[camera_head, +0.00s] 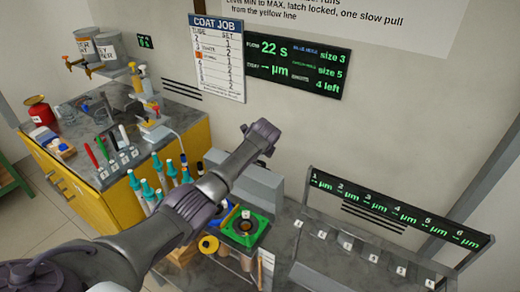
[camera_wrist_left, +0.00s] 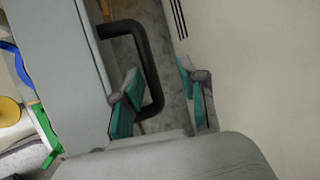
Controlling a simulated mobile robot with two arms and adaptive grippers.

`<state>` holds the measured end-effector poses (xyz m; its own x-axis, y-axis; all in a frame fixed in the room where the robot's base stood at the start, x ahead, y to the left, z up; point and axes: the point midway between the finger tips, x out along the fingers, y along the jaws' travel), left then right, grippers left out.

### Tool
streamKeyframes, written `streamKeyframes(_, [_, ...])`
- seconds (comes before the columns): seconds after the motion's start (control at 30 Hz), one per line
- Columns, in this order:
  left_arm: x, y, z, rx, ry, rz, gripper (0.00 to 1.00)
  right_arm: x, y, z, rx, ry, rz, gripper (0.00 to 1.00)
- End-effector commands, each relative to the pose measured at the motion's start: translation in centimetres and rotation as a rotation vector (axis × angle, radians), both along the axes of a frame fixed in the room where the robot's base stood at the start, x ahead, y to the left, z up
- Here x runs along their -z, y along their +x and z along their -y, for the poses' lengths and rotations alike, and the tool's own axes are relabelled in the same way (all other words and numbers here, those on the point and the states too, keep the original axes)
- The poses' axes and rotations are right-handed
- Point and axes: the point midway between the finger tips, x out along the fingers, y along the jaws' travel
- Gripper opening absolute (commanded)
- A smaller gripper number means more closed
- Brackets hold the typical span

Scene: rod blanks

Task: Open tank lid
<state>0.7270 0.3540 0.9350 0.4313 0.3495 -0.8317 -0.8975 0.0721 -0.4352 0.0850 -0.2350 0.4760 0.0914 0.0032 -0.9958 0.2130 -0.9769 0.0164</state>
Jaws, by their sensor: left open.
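The tank shows in the head view as a grey box (camera_head: 262,186) behind a green square fixture, partly hidden by my left arm. In the left wrist view its pale grey top (camera_wrist_left: 60,60) fills the left side, and a black U-shaped handle (camera_wrist_left: 150,65) sticks out from its edge. My left gripper (camera_wrist_left: 159,72) is open, with its teal-padded fingers on either side of the handle's outer bar; I cannot tell whether they touch it. In the head view my left wrist reaches over the tank toward the wall, and the fingers are hidden. My right gripper is not in view.
The wall (camera_wrist_left: 250,70) is close on the right of my left gripper. A green fixture (camera_head: 245,228) stands before the tank. Teal-capped tubes (camera_head: 160,180) stand left of it. A numbered rack (camera_head: 370,245) is at right. A yellow cabinet (camera_head: 125,210) is at left.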

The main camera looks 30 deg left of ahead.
Motion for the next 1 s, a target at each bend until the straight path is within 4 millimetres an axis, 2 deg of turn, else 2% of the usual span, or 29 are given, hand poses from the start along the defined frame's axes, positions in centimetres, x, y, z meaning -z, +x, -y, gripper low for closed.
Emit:
streamKeyframes(0.2, [-3.1,-1.5,1.4,0.004,0.0,0.004,0.41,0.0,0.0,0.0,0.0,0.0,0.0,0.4])
streamKeyframes(0.4, [-5.2,-2.5,2.5,0.004,-0.002,0.002,0.41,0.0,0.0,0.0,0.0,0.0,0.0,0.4])
streamKeyframes(0.8, [-5.8,-2.9,2.7,0.004,0.0,0.0,0.41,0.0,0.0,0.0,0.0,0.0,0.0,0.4])
streamKeyframes(1.0, [-5.3,-3.2,3.0,-0.001,-0.009,0.0,0.08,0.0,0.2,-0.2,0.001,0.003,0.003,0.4])
